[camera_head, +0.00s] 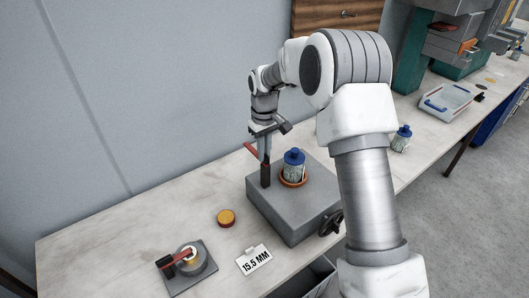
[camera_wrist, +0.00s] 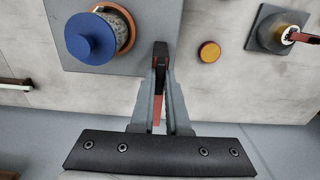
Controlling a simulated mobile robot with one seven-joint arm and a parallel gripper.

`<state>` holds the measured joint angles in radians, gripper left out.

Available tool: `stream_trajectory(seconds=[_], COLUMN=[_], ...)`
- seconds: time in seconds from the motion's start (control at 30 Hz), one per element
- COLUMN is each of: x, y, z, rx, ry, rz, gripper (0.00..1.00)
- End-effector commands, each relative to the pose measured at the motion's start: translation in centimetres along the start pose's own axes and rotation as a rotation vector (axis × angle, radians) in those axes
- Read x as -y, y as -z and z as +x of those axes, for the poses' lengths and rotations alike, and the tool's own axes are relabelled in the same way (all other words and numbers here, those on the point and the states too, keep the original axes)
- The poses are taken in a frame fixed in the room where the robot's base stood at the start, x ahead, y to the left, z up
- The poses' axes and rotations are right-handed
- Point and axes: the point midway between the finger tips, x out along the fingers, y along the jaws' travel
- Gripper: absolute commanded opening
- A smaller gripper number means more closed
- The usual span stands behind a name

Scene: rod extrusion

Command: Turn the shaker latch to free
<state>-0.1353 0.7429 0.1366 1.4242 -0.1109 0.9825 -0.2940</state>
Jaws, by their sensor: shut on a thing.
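The shaker (camera_head: 325,213) is a grey box on the bench. A jar with a blue cap (camera_head: 294,158) stands in an orange ring on its top; its cap also shows in the wrist view (camera_wrist: 90,38). The shaker latch (camera_head: 265,177) has a dark block at the box's left edge, beside the jar, and a red part behind my fingers. My gripper (camera_head: 265,158) points down at it. In the wrist view my gripper (camera_wrist: 160,70) is shut on the latch, with its dark end (camera_wrist: 161,50) between the fingertips. The fingers hide much of it.
An orange-yellow button (camera_head: 226,218) and a plate with a red lever (camera_head: 188,255) are on the bench to the left. A "15.5 MM" sign (camera_head: 256,261) stands in front. A second blue-capped jar (camera_head: 401,138) and a tray (camera_head: 446,102) are to the right.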

Motion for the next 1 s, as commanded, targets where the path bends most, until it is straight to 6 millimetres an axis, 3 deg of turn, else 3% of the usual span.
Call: stream_trajectory(seconds=[0.5, 0.53, 0.67, 1.0], x=[-0.02, -0.02, -0.01, -0.01], y=[0.09, 0.09, 0.07, 0.04], z=[-0.16, -0.15, -0.12, -0.25], rx=[-0.003, -0.003, -0.003, -0.002], ry=[-0.002, -0.002, -0.001, -0.001], rz=[-0.018, -0.018, -0.017, -0.016], gripper=[0.0, 0.19, 0.42, 0.44])
